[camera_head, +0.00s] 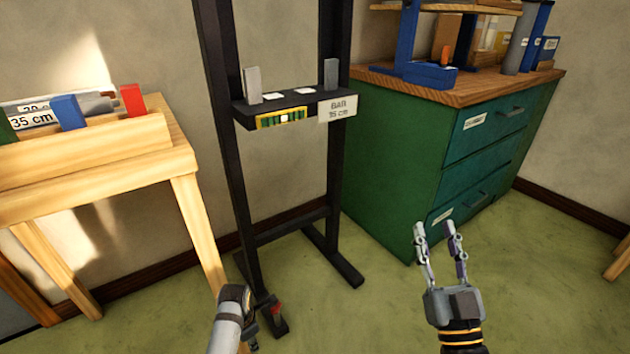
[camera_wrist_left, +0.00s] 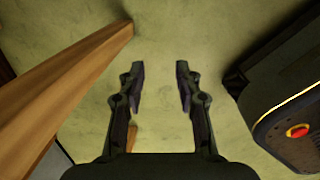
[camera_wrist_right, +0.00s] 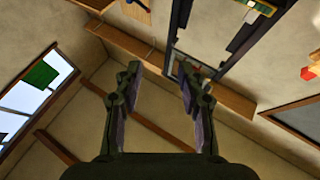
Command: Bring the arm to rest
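My left arm (camera_head: 232,315) comes in at the bottom of the head view, between the wooden bench and the black stand. Its fingers are mostly hidden there. In the left wrist view my left gripper (camera_wrist_left: 160,76) is open and empty, with bare green floor beyond the fingertips. My right gripper (camera_head: 436,230) is raised in front of the green cabinet's lower part in the head view. Its two fingers are apart with nothing between them. The right wrist view also shows this gripper (camera_wrist_right: 160,76) open and empty, with the wall beyond.
A wooden bench (camera_head: 95,165) stands left; its leg (camera_wrist_left: 65,85) is close to my left gripper. A green cabinet (camera_head: 385,170) stands right. Green floor (camera_head: 540,270) is clear at right.

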